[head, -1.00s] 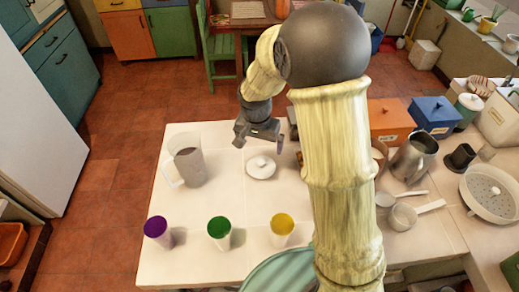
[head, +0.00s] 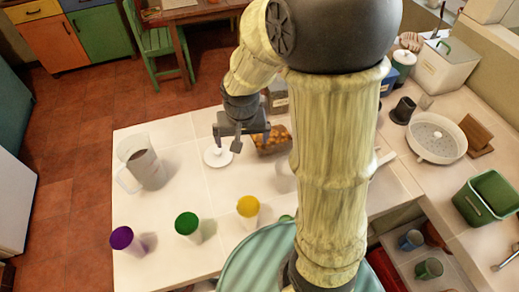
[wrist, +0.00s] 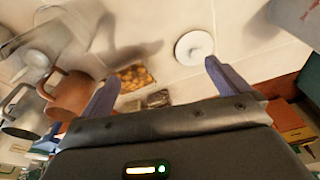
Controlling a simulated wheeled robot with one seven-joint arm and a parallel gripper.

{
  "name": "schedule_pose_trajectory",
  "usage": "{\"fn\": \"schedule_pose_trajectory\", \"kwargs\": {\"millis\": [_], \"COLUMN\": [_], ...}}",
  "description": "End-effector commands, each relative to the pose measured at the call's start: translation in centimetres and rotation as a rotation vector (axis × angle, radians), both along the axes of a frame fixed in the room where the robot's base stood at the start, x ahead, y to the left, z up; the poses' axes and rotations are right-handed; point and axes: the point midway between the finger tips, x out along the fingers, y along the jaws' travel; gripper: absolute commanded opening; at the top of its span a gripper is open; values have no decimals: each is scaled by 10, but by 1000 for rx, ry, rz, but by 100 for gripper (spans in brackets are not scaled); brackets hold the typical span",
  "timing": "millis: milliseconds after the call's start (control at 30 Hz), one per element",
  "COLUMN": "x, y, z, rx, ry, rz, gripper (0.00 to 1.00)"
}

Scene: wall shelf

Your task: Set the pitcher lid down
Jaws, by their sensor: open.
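The white round pitcher lid (head: 217,156), with a small knob on top, lies flat on the white table. It also shows in the wrist view (wrist: 194,47), beyond my fingertips and apart from them. My gripper (head: 236,144) is open and empty, just right of the lid in the head view; its fingers show in the wrist view (wrist: 160,80). The clear pitcher (head: 147,168) with dark liquid inside stands upright on the table, left of the lid, with no lid on it. Part of a clear vessel shows at the wrist view's upper right.
Purple (head: 122,238), green (head: 187,224) and yellow (head: 248,207) cups stand along the near side. A box of orange-brown food (head: 273,141) sits right of my gripper. A white colander (head: 435,137) stands on the right counter. Bare table lies between pitcher and lid.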

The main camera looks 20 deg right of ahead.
Motion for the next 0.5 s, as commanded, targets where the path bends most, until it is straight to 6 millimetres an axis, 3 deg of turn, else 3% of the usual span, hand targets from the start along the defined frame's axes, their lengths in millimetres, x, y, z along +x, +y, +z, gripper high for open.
{"fn": "schedule_pose_trajectory", "kwargs": {"millis": [100,200,300,500], "x": [-43,-67,-77,-78], "y": [-26,-37,-41,-41], "z": [8,9,9,9], "rx": [-8,-19,-26,-27], "ry": [-29,-43,-48,-48], "rz": [84,140,170,176], "gripper": [100,100,100,100]}}
